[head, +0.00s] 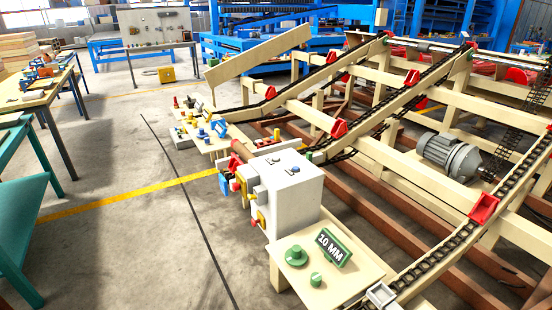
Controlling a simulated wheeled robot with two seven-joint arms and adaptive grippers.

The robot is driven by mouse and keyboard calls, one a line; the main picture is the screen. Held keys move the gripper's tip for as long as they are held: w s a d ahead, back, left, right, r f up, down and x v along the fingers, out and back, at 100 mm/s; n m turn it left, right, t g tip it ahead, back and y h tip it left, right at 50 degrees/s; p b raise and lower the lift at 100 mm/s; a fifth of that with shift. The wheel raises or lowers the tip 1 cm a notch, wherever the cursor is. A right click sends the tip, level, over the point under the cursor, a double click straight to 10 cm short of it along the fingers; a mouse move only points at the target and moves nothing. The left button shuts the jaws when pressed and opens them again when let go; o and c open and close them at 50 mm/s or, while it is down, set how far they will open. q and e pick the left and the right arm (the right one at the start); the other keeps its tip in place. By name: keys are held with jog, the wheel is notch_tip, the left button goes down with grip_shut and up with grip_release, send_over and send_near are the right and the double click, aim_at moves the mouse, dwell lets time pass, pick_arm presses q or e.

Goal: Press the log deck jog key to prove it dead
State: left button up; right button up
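The log deck (420,100) is a beige frame with dark chains and red stops, filling the right side of the head view. A pale grey control box (295,204) stands at its near left corner. Two small dark keys or buttons (293,170) sit on the box top; I cannot read any label, so I cannot tell whether one is the jog key. Red, blue and yellow parts (224,182) cluster at the box's left side. Neither of my grippers shows in this view.
A beige shelf (345,289) in front of the box holds a green "10 MM" sign (333,247) and green round pieces (296,255). A small control table (205,146) stands behind the box. A grey motor (448,154) sits in the deck. Open floor (120,230) lies left.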

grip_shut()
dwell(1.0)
pick_arm(q)
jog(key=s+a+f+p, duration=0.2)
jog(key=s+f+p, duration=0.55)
jog(key=p, duration=0.65)
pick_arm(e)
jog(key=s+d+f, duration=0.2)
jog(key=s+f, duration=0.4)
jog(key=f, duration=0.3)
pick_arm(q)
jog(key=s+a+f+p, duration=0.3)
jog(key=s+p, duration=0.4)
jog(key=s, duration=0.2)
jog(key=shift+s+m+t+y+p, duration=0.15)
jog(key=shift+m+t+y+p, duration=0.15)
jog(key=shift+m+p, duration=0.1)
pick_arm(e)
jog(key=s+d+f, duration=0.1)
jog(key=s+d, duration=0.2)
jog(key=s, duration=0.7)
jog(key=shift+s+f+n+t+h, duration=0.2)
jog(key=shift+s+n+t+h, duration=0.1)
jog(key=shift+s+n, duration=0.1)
